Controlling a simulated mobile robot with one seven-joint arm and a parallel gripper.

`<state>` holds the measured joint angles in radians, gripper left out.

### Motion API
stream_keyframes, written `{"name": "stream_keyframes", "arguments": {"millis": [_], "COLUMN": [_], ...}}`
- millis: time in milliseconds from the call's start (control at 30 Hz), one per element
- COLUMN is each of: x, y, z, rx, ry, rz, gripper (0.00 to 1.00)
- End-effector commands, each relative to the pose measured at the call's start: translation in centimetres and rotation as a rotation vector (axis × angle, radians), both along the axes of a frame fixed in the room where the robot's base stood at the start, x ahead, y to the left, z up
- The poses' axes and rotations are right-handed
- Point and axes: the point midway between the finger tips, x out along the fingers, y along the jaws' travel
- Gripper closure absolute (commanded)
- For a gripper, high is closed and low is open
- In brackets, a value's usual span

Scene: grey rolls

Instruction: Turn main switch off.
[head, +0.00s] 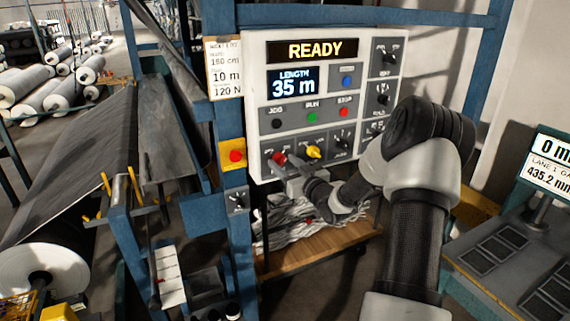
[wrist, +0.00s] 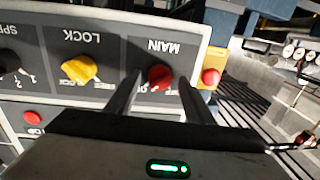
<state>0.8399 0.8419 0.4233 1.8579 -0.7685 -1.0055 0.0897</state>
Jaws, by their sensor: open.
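The main switch is a red rotary knob (head: 279,158) at the lower left of the white control panel (head: 257,100). In the wrist view, where the panel appears upside down, the red knob (wrist: 160,77) sits under the label MAIN. My gripper (head: 287,164) is at the panel's lower left corner. In the wrist view, the open fingers of my gripper (wrist: 157,80) lie on either side of the red knob, with a gap visible on both sides. I cannot tell how deep the fingertips reach around it. The small position marks beside the knob are partly hidden by the fingers.
A yellow LOCK knob (head: 313,151) is just right of the main switch. A red button on a yellow box (head: 234,155) is close on the left. JOG, RUN and STOP buttons (head: 311,117) are above. The panel display (head: 305,50) reads READY. A blue post (head: 222,125) stands at left.

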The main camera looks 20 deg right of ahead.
Motion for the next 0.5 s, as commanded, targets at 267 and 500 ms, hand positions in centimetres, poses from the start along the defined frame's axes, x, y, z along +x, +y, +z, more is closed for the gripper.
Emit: {"name": "stream_keyframes", "arguments": {"millis": [267,500], "x": [-0.04,-0.05], "y": [0.0,-0.01], "z": [0.0,-0.04], "rx": [0.0,-0.004], "ry": [0.0,0.0], "rz": [0.0,0.0], "gripper": [0.75,0.93]}}
